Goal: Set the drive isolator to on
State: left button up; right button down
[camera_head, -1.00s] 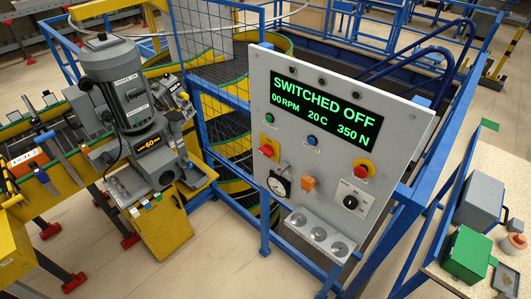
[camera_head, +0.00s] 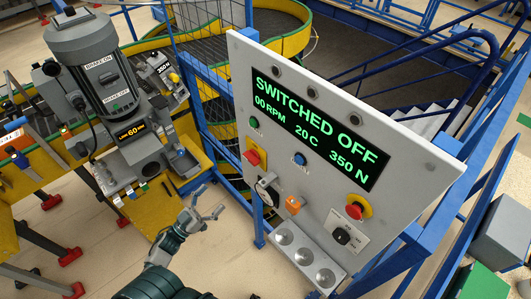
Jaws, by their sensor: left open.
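The grey control panel (camera_head: 405,160) faces me on a blue frame. Its display (camera_head: 316,130) reads SWITCHED OFF, 00 RPM, 20 C, 350 N. A red handle on a yellow square plate (camera_head: 252,157), which looks like the drive isolator, sits at the panel's left side. Its exact handle angle is too small to read. A black rotary knob (camera_head: 343,236) sits on a white plate at lower right. My left gripper (camera_head: 213,200) is open and empty, left of the panel and lower in the picture than the red handle, apart from both. My right gripper is out of view.
A ledge with round sockets (camera_head: 305,258) juts below. The grey motor unit (camera_head: 95,65) stands left.

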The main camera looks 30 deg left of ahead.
aim_at(252, 157)
pick_arm(q)
jog(key=p+x, duration=0.3)
jog(key=x, duration=1.4)
jog(key=shift+s+d+r, duration=0.2)
jog(key=shift+s, duration=0.05)
jog(key=shift+d, duration=0.15)
jog(key=c, duration=1.1)
jog(key=shift+c, duration=0.2)
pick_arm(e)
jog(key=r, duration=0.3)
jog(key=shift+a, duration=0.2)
